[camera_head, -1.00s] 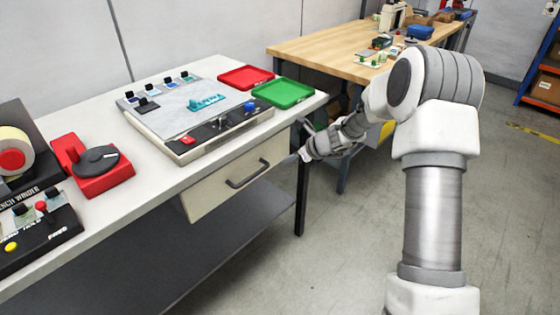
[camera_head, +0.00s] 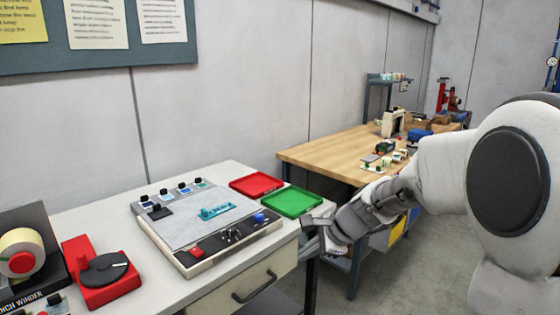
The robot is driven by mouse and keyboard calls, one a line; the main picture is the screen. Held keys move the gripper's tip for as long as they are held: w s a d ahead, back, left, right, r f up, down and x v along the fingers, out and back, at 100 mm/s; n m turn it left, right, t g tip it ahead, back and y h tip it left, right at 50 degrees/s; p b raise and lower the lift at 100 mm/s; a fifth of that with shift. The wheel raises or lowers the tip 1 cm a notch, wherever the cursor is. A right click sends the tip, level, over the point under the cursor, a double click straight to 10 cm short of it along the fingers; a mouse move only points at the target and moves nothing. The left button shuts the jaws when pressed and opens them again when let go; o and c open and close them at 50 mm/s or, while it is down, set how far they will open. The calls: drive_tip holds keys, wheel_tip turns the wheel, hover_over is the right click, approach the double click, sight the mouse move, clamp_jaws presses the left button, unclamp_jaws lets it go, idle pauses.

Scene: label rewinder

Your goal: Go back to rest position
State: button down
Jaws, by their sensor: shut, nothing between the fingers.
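My gripper (camera_head: 312,232) is at the right front corner of the white bench, just beside the green tray (camera_head: 291,201). Its fingers are small and partly hidden by my wrist, and it holds nothing visible. My arm comes in from the right edge. On the bench (camera_head: 228,296) stands a grey panel machine (camera_head: 187,231) with a teal piece (camera_head: 216,211) on top and a red button and a blue knob at its front.
A red tray (camera_head: 256,185) lies behind the green one. A red base with a black dial (camera_head: 100,272) and a bench winder (camera_head: 28,258) are at the left. A drawer (camera_head: 262,281) is under the bench. A wooden-topped table (camera_head: 322,151) stands behind my arm.

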drive_tip(key=s+d+r+n+h+p, duration=0.2)
drive_tip(key=s+r+n, duration=0.2)
drive_tip(key=s, duration=0.5)
drive_tip(key=s+d+r+n+h+p, duration=0.1)
drive_tip(key=s+d+r+n, duration=0.2)
drive_tip(key=s+r+n, duration=0.2)
drive_tip(key=s+d+r+n+h+p, duration=0.2)
drive_tip(key=s+n, duration=0.5)
drive_tip(key=s, duration=0.5)
wheel_tip(320, 180, up, 2)
drive_tip(key=shift+s+d+r+n+h+p, duration=0.25)
drive_tip(key=shift+s+d+n+h+p, duration=0.05)
drive_tip(key=shift+d, duration=0.2)
drive_tip(key=shift+a, duration=0.1)
